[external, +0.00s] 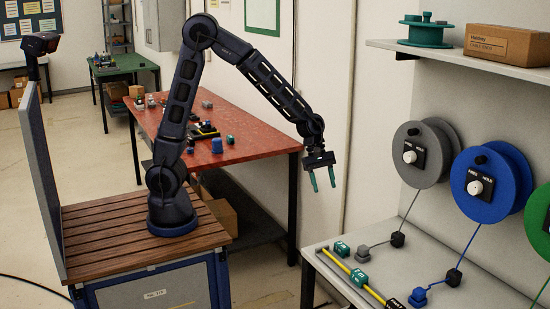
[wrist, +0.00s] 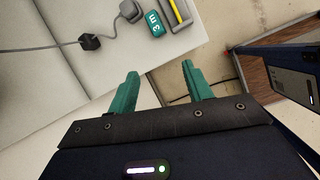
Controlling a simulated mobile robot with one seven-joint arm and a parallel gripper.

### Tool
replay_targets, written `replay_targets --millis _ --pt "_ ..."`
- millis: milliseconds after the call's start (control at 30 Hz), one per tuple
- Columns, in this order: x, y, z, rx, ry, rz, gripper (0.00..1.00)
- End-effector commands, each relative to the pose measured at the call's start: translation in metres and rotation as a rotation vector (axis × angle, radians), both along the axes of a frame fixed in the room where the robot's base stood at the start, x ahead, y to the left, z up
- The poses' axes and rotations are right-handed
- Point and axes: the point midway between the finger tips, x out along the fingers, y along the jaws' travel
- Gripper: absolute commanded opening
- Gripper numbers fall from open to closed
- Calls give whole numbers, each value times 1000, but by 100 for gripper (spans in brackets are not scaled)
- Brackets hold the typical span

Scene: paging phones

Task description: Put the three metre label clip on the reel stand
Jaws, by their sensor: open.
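The three metre label clip (external: 342,248) is a small teal block on the grey bench, beside a grey plug (external: 362,251) and the yellow measuring strip (external: 334,263). In the wrist view the clip (wrist: 155,24) shows "3 m" on its face. My gripper (external: 323,180) has teal fingers, open and empty, above and to the left of the bench in the external view. In the wrist view the fingers (wrist: 158,70) stand apart, short of the clip. A grey reel (external: 408,178), a blue reel (external: 473,205) and a partly cut-off green reel (external: 540,222) form the reel stand behind the bench.
Cables run from the reels through black blocks (external: 397,240). A shelf (external: 455,55) holds a green spool and a cardboard box. A red table (external: 240,125) stands behind my arm.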

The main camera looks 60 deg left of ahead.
Motion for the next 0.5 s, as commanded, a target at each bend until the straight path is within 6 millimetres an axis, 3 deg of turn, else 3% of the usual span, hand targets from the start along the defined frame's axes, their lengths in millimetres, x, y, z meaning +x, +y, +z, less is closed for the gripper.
replay_targets --millis 33,200,500 --pt "-4 14 16 -1 -31 -37 50" --pt "-21 57 58 18 -136 -190 50" --pt "-64 131 115 99 -313 -450 50"
